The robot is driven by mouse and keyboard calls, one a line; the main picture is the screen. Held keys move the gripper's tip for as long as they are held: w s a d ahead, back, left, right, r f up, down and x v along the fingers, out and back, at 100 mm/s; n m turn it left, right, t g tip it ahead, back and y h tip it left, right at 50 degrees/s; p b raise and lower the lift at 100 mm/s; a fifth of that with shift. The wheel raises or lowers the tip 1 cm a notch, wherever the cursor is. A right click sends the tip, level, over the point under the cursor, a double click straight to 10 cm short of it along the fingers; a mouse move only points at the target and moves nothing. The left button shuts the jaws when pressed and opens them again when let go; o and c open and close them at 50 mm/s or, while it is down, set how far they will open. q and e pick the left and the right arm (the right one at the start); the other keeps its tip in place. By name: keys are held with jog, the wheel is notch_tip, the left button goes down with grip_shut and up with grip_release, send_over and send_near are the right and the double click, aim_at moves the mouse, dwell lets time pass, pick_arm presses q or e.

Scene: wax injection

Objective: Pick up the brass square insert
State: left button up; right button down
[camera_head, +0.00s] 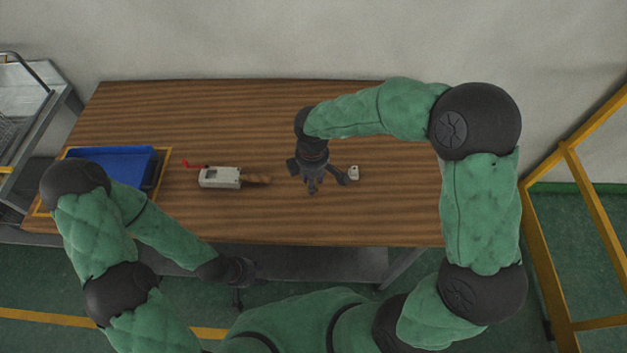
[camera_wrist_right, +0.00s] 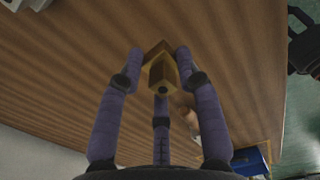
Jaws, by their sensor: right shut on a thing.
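The brass square insert (camera_wrist_right: 163,74) sits between the purple fingers of my right gripper (camera_wrist_right: 160,64) in the right wrist view. The fingers are shut on it, and it looks tilted there. In the head view my right gripper (camera_head: 312,188) is over the middle of the table, pointing down, and the insert cannot be made out. I cannot tell how far it is above the wood. My left gripper (camera_head: 239,294) hangs low in front of the table's front edge, away from the insert. Its fingers are too small and dark to read.
On the wooden table (camera_head: 390,205) lies a light grey device (camera_head: 220,178) with a red lever and a brown end. A small white piece (camera_head: 353,173) lies right of my right gripper. A blue bin (camera_head: 125,158) stands at the left. The back of the table is clear.

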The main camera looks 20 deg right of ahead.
jog(key=s+a+r+p, duration=0.3)
jog(key=s+a+r, duration=0.4)
jog(key=s, duration=0.4)
jog(key=shift+r, duration=0.9)
jog(key=shift+w+a, duration=0.1)
